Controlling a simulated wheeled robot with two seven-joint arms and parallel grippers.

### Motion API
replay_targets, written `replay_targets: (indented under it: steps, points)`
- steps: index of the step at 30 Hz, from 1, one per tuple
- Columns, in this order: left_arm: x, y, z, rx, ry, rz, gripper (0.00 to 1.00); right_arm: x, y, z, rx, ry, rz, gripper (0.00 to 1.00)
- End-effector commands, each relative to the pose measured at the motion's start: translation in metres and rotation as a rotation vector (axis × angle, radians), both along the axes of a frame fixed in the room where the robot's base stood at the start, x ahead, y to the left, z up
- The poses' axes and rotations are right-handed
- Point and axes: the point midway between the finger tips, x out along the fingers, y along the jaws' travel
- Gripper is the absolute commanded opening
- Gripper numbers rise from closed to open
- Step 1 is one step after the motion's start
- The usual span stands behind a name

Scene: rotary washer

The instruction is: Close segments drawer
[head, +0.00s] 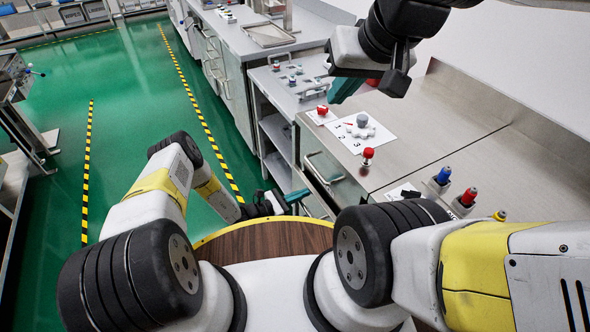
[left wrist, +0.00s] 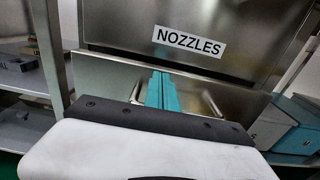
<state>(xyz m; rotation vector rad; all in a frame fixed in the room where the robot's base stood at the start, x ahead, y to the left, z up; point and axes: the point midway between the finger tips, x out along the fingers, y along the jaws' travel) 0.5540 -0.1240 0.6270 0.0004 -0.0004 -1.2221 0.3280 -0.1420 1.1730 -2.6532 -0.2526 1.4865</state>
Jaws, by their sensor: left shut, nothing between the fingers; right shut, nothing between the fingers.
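A steel drawer front with a bar handle (head: 323,168) is on the front of the steel workbench in the head view. In the left wrist view, a steel front (left wrist: 225,28) carries a NOZZLES label (left wrist: 189,41). Below it is a steel panel with a bar handle (left wrist: 211,103), partly hidden behind my fingers. No segments label is readable. My left gripper (head: 290,198) is low beside the bench front; its teal fingers (left wrist: 162,91) are shut and empty, in front of the handle; contact cannot be told. My right gripper (head: 345,88) is shut and empty above the bench top.
The bench top holds a numbered white sheet (head: 362,132) with a grey part, a red-topped piece (head: 367,156) and several coloured-cap tools (head: 442,175). An open shelf unit (head: 277,135) stands farther back. A blue box (left wrist: 275,128) is at right in the wrist view.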

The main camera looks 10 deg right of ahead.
Motion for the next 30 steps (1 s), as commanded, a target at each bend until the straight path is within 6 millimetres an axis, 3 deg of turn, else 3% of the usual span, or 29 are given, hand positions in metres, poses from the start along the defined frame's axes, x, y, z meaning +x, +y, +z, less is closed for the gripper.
replay_targets:
  steps: [12,23,30]
  points:
    - [0.016,-0.042,0.0,0.0,0.0,0.001,0.0,0.0,0.0,0.0,0.0,0.0,0.0,0.0]
    - [0.017,-0.042,0.001,0.0,-0.001,0.002,0.0,0.0,0.0,0.0,0.0,0.0,0.0,0.0]
    - [0.015,-0.014,0.0,0.0,0.0,-0.002,0.0,0.0,0.0,0.0,0.0,0.0,0.0,0.0]
